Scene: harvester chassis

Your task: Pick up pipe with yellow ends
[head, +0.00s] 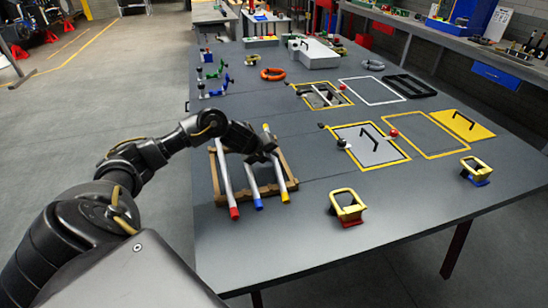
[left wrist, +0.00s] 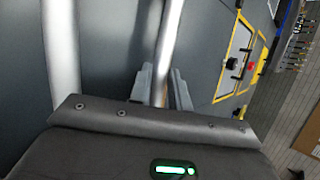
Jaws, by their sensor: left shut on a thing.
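The pipe with yellow ends (head: 281,183) is the rightmost of three silver pipes on a wooden rack in the head view. It appears to lie on the rack still. My left gripper (head: 266,152) reaches over the rack and is shut on this pipe near its far part. In the left wrist view, the grey fingers (left wrist: 163,88) stand on both sides of the silver pipe (left wrist: 170,35); its yellow ends are out of that view. My right gripper is in neither view.
The wooden rack (head: 217,183) also holds a blue-ended pipe (head: 252,183) and a red-ended pipe (head: 226,183) to the left. A yellow-handled piece (head: 347,205) stands to the right on the grey table (head: 300,250). Framed panels (head: 370,148) lie farther right. The table's front is clear.

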